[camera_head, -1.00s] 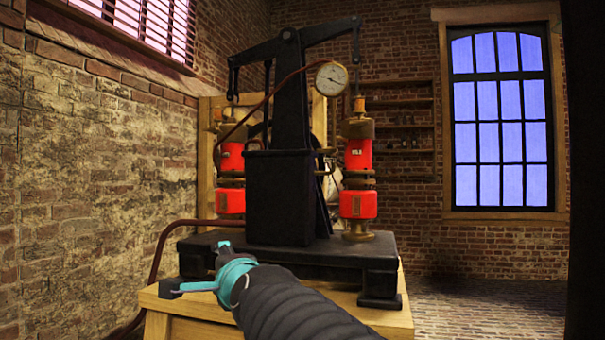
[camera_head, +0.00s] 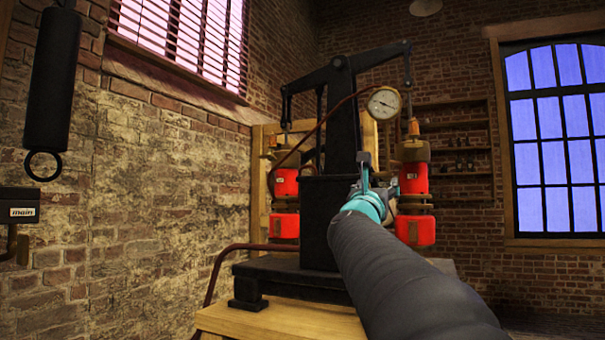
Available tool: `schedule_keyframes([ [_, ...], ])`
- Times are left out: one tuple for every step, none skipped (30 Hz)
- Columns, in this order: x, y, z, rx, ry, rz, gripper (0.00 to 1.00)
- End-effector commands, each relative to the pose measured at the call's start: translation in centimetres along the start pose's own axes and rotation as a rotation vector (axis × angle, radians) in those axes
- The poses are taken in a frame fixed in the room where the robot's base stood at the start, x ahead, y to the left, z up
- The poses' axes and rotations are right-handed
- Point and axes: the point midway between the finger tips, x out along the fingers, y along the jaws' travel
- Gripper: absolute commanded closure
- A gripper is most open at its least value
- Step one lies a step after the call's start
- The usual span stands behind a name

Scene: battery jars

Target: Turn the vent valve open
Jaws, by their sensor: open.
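My gripper (camera_head: 364,168) is open and seen from behind at the end of my dark arm, with teal parts around its wrist. It is in front of the upper right edge of the black pump housing (camera_head: 318,225), below the round white gauge (camera_head: 384,102). I cannot make out the vent valve clearly; my gripper and arm cover the fittings between the housing and the right-hand jar. I cannot tell whether the gripper touches anything. Red jars with brass fittings stand on the left (camera_head: 285,183) and right (camera_head: 413,179) of the housing.
The machine stands on a black base (camera_head: 300,277) on a wooden table (camera_head: 270,318). A dark hose (camera_head: 217,267) runs along its left side. A black cylinder with a ring (camera_head: 52,95) and a box labelled "main" (camera_head: 20,203) are at the far left. Shelves (camera_head: 455,150) line the back wall.

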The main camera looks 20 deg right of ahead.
Motion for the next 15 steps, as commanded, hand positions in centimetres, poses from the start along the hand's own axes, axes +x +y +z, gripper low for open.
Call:
schedule_keyframes([
  [1.2, -0.1, 0.1, -0.002, 0.001, -0.002, 0.35],
  [1.8, 0.0, 0.2, -0.002, 0.001, -0.001, 0.35],
  [2.5, 0.0, 0.2, -0.002, 0.001, -0.001, 0.35],
  [3.1, 0.0, 0.2, -0.002, 0.001, -0.001, 0.35],
  [3.6, 0.0, 0.1, -0.002, 0.001, -0.001, 0.35],
  [4.4, 0.0, 0.2, -0.002, 0.000, -0.001, 0.35],
  [4.9, 0.0, 0.2, -0.003, 0.001, 0.000, 0.35],
  [5.4, 0.0, 0.2, -0.003, 0.001, 0.000, 0.35],
  [6.0, 0.0, 0.2, -0.003, 0.001, 0.000, 0.35],
  [6.4, 0.0, 0.1, -0.003, 0.001, 0.000, 0.35],
  [6.8, 0.0, 0.2, -0.002, 0.000, 0.000, 0.35],
  [7.2, 0.0, 0.2, -0.003, 0.001, 0.001, 0.35],
  [7.5, 0.0, 0.1, -0.003, 0.001, 0.001, 0.35],
  [7.8, 0.0, 0.1, -0.002, 0.001, 0.001, 0.35],
  [8.1, 0.0, 0.1, -0.002, 0.000, 0.001, 0.35],
])
